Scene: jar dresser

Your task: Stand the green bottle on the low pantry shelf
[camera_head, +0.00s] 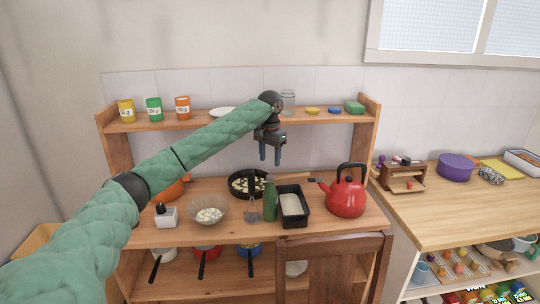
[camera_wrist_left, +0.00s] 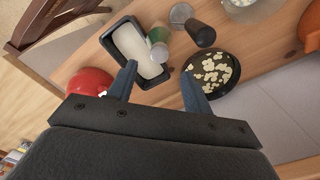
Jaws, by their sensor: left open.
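The green bottle (camera_head: 270,202) stands upright on the wooden dresser top, left of the black loaf tin (camera_head: 304,216). In the left wrist view the bottle (camera_wrist_left: 156,37) is seen from above, between and beyond the fingers. My left gripper (camera_head: 270,156) is open and empty, pointing down above the dresser top and apart from the bottle; its two fingers also show in the wrist view (camera_wrist_left: 158,86). A low shelf (camera_head: 222,276) under the dresser top holds pans. Another low shelf (camera_head: 450,276) under the right counter holds food items. The frames do not show which is the pantry shelf.
A dark-topped clear item (camera_head: 253,211) stands close left of the bottle. A black pan (camera_head: 237,186) lies behind, a glass bowl (camera_head: 208,220) left, a red kettle (camera_head: 347,197) right. A wooden chair back (camera_head: 334,262) blocks part of the dresser's front. The upper shelf (camera_head: 200,122) holds jars.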

